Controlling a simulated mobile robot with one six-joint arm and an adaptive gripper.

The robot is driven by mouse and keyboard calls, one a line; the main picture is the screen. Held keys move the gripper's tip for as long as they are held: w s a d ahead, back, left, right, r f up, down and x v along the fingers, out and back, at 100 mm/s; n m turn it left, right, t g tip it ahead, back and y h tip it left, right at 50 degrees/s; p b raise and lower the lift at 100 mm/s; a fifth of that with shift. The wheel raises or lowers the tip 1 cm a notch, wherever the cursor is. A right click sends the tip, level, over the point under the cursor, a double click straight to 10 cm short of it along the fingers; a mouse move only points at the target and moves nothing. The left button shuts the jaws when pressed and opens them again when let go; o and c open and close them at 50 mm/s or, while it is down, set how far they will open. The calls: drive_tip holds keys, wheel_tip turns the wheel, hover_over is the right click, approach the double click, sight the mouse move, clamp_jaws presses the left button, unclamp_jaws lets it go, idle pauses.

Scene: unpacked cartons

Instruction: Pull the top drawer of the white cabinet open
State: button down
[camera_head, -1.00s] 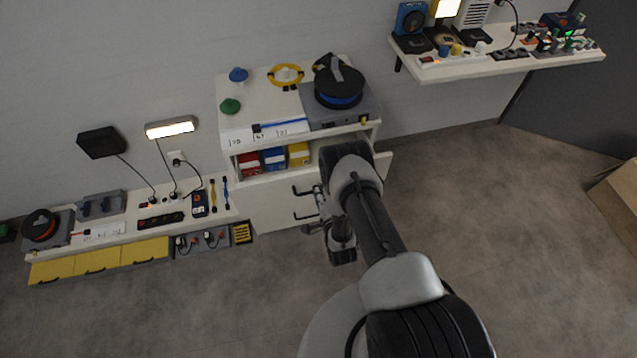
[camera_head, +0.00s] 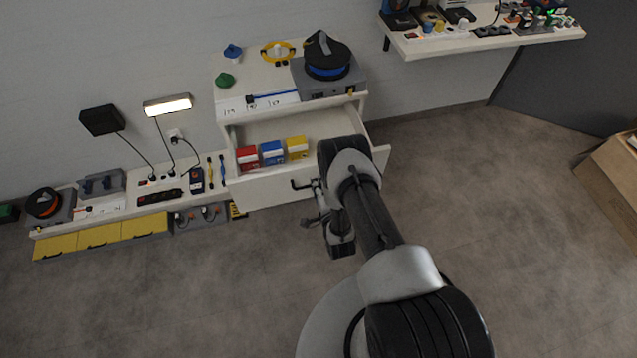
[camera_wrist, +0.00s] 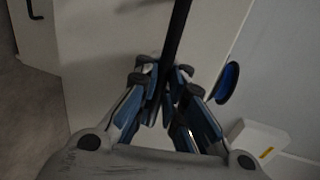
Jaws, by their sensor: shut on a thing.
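The white cabinet (camera_head: 257,83) stands against the wall in the head view. Its top drawer (camera_head: 268,191) is pulled well out, with its inside showing. A red box (camera_head: 247,158), a blue box (camera_head: 272,152) and a yellow box (camera_head: 297,148) stand in it. The drawer's black handle (camera_head: 298,185) is on its front. My gripper (camera_head: 315,200) is at the right part of this handle, partly hidden by my arm. In the wrist view my gripper (camera_wrist: 163,82) is shut on the dark handle bar (camera_wrist: 179,35), which runs between its fingers.
A black cable reel (camera_head: 328,58) on a grey case and a yellow ring (camera_head: 277,50) lie on the cabinet. A low bench (camera_head: 130,207) with tools adjoins it on the left. A wall shelf (camera_head: 480,43) is at upper right, a carton (camera_head: 612,180) at far right. The floor before the drawer is clear.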

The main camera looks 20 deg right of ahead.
drive_tip(key=shift+w+r, duration=0.1)
drive_tip(key=c, duration=1.7)
unclamp_jaws()
drive_tip(key=v, duration=0.7)
drive_tip(key=shift+s, duration=0.35)
